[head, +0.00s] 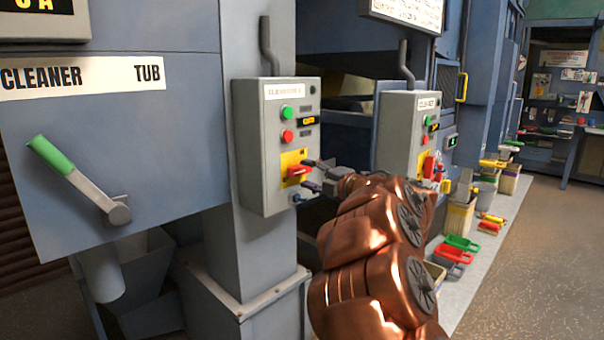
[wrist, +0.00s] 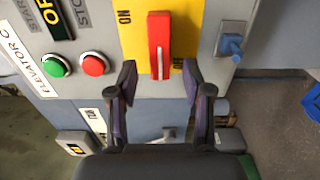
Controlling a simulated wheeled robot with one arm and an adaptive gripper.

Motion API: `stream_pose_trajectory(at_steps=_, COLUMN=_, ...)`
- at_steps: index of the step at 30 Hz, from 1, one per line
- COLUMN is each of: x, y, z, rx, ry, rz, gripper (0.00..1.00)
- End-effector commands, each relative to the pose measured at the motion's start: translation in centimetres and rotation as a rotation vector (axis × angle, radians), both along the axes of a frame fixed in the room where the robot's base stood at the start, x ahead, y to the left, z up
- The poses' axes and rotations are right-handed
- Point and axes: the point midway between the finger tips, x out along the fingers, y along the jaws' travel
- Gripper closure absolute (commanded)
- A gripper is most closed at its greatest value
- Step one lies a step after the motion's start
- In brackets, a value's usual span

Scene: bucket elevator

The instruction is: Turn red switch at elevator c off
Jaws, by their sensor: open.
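The red switch (wrist: 159,45) sits on a yellow plate (wrist: 136,40) on the elevator C box (head: 251,150). In the head view the switch (head: 297,171) lies roughly level, low on the box front. In the head view my gripper (head: 313,175) reaches in from the right. Contact with the switch cannot be told.
A green button (wrist: 56,66) and a red button (wrist: 94,64) sit beside the plate, with a lit display (wrist: 57,18). A blue knob (wrist: 231,45) is on the other side. A similar box (head: 402,130) stands behind. A green-handled lever (head: 75,175) is at left.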

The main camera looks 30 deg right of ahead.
Motion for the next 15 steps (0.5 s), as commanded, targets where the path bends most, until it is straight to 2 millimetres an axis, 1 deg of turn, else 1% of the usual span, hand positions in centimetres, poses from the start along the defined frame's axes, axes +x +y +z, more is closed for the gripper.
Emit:
stream_pose_trajectory(at_steps=1, x=-1.1, y=-0.4, z=0.0, rx=0.001, ry=0.001, rz=-0.005, gripper=0.50)
stream_pose_trajectory(at_steps=3, x=-2.4, y=-0.7, z=0.0, rx=0.000, ry=0.001, rz=-0.004, gripper=0.50)
stream_pose_trajectory(at_steps=9, x=-5.9, y=-1.5, z=0.0, rx=-0.001, ry=0.002, rz=-0.005, gripper=0.50)
stream_pose_trajectory(at_steps=12, x=-7.1, y=-1.7, z=0.0, rx=-0.001, ry=0.001, rz=-0.002, gripper=0.50)
stream_pose_trajectory(at_steps=15, x=-7.8, y=-1.9, z=0.0, rx=-0.001, ry=0.000, rz=0.001, gripper=0.50)
